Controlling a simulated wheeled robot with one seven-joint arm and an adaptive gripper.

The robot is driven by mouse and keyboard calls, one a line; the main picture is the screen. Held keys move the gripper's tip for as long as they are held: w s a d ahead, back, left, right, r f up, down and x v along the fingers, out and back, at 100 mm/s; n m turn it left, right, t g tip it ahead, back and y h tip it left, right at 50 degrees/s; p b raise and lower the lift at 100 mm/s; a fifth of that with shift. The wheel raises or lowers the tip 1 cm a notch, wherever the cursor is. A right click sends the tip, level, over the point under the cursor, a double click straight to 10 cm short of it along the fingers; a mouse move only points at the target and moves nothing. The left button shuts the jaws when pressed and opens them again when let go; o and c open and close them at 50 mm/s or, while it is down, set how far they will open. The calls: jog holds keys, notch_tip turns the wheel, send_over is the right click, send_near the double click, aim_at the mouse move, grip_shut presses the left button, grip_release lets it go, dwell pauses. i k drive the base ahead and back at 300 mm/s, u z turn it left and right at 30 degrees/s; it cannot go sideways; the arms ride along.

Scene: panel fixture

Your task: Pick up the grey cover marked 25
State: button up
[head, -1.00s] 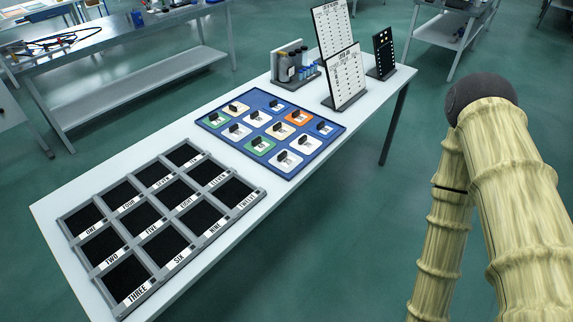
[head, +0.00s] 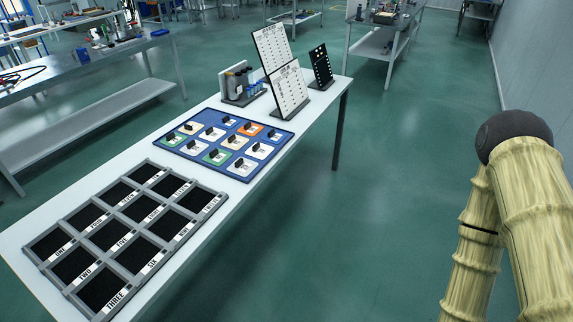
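Several small square covers with dark upright handles lie on a blue tray (head: 284,136) on the table. They look white, green, orange, blue and beige. Their markings are too small to read, so I cannot tell which one is the grey cover marked 25. Pale covers lie at the tray's near corner (head: 240,169) and in its middle (head: 235,143). My gripper is out of view. Only my folded arm shows at the right edge, well apart from the table.
A grey frame (head: 134,277) with labelled black compartments, ONE to TWELVE, lies on the white table (head: 22,232), nearer than the tray. Behind the tray stand a rack of bottles (head: 240,88), white printed boards (head: 289,88) and a black board (head: 321,66). Green floor right of the table is clear.

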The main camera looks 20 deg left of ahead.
aim_at(242, 167)
jog(key=z, duration=0.7)
jog(key=i, duration=1.15)
jog(key=u, duration=1.8)
